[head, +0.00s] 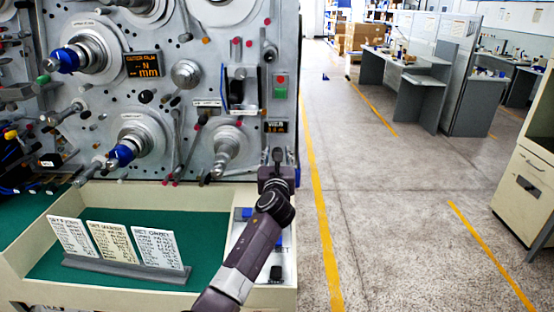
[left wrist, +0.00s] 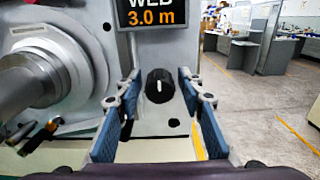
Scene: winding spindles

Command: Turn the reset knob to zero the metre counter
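The reset knob (left wrist: 160,86) is black and round with a white pointer line that stands close to upright. The counter also shows small in the head view (head: 276,127). My left gripper (left wrist: 159,78) is open, with one blue-padded finger on each side of the knob and visible gaps between. In the head view my left gripper (head: 277,160) is at the panel's lower right and hides the knob. My right gripper is in neither view.
A grey spindle (left wrist: 32,84) juts out left of the knob. Below the panel, a cream tray (head: 150,305) with a green bottom holds several printed cards (head: 112,246). Open floor (head: 400,200) lies to the right, with desks (head: 420,85) farther back.

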